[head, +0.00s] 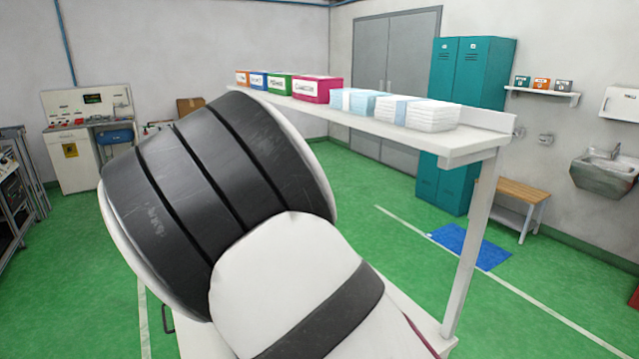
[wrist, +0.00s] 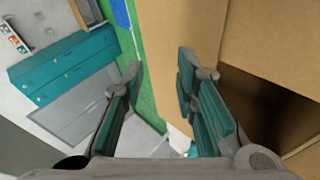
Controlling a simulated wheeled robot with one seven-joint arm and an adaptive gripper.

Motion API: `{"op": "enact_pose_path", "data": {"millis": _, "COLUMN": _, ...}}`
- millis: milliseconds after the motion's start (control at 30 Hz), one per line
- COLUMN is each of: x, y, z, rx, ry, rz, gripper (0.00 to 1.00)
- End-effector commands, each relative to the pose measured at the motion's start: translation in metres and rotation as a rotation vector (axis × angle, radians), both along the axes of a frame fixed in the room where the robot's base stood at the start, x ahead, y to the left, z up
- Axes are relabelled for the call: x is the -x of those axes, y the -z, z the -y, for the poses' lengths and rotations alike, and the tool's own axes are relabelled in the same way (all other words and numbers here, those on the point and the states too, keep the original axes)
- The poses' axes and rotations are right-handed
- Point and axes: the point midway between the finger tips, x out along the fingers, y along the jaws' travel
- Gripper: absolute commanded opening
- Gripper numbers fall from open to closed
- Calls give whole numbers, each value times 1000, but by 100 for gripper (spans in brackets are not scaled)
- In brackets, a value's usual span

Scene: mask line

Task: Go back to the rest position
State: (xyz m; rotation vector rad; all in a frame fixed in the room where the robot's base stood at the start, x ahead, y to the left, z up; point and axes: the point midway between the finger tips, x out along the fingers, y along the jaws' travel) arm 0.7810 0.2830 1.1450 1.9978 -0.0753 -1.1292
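My gripper (wrist: 158,85) shows in the wrist view with its two teal-padded fingers spread wide apart. Nothing is held between them. The right finger overlaps a brown cardboard box (wrist: 262,32) close behind it, and I cannot tell whether they touch. The box has a dark opening at the right. In the head view my thick black-and-white arm fills the middle foreground. My gripper is hidden in that view.
A white shelf (head: 480,143) right of my arm carries coloured boxes, including a magenta one (head: 316,90), and white packs (head: 433,115). Teal lockers (head: 466,110), a wooden bench (head: 516,190) and a sink (head: 606,172) stand beyond. Green floor is open at the right.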

Motion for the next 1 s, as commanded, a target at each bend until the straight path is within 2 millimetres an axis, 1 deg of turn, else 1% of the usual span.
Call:
{"op": "enact_pose_path", "data": {"millis": 33, "x": 3, "y": -14, "z": 26, "rx": -48, "ry": 46, "rz": -24, "gripper": 27}}
{"op": "enact_pose_path", "data": {"millis": 100, "x": 11, "y": -27, "z": 56, "rx": -106, "ry": 97, "rz": -60, "gripper": 27}}
{"op": "enact_pose_path", "data": {"millis": 167, "x": 20, "y": -38, "z": 80, "rx": -155, "ry": 136, "rz": -87, "gripper": 27}}
{"op": "enact_pose_path", "data": {"millis": 200, "x": 27, "y": -45, "z": 95, "rx": -188, "ry": 161, "rz": -105, "gripper": 27}}
{"op": "enact_pose_path", "data": {"millis": 300, "x": 47, "y": -63, "z": 130, "rx": -269, "ry": 213, "rz": -140, "gripper": 27}}
{"op": "enact_pose_path", "data": {"millis": 367, "x": 61, "y": -74, "z": 149, "rx": -318, "ry": 240, "rz": -156, "gripper": 27}}
{"op": "enact_pose_path", "data": {"millis": 400, "x": 71, "y": -81, "z": 161, "rx": -348, "ry": 254, "rz": -167, "gripper": 27}}
{"op": "enact_pose_path", "data": {"millis": 467, "x": 87, "y": -92, "z": 177, "rx": -395, "ry": 276, "rz": -178, "gripper": 27}}
{"op": "enact_pose_path", "data": {"millis": 500, "x": 98, "y": -99, "z": 188, "rx": -424, "ry": 289, "rz": -185, "gripper": 27}}
{"op": "enact_pose_path", "data": {"millis": 567, "x": 116, "y": -108, "z": 202, "rx": -466, "ry": 304, "rz": -192, "gripper": 27}}
{"op": "enact_pose_path", "data": {"millis": 600, "x": 128, "y": -115, "z": 211, "rx": -495, "ry": 314, "rz": -195, "gripper": 27}}
{"op": "enact_pose_path", "data": {"millis": 667, "x": 146, "y": -124, "z": 224, "rx": -534, "ry": 325, "rz": -195, "gripper": 27}}
{"op": "enact_pose_path", "data": {"millis": 733, "x": 169, "y": -133, "z": 237, "rx": -575, "ry": 335, "rz": -194, "gripper": 27}}
{"op": "enact_pose_path", "data": {"millis": 867, "x": 213, "y": -148, "z": 256, "rx": -645, "ry": 350, "rz": -180, "gripper": 27}}
{"op": "enact_pose_path", "data": {"millis": 900, "x": 227, "y": -151, "z": 261, "rx": -662, "ry": 352, "rz": -174, "gripper": 27}}
{"op": "enact_pose_path", "data": {"millis": 967, "x": 247, "y": -155, "z": 267, "rx": -687, "ry": 357, "rz": -161, "gripper": 27}}
{"op": "enact_pose_path", "data": {"millis": 1000, "x": 261, "y": -157, "z": 270, "rx": -701, "ry": 358, "rz": -151, "gripper": 27}}
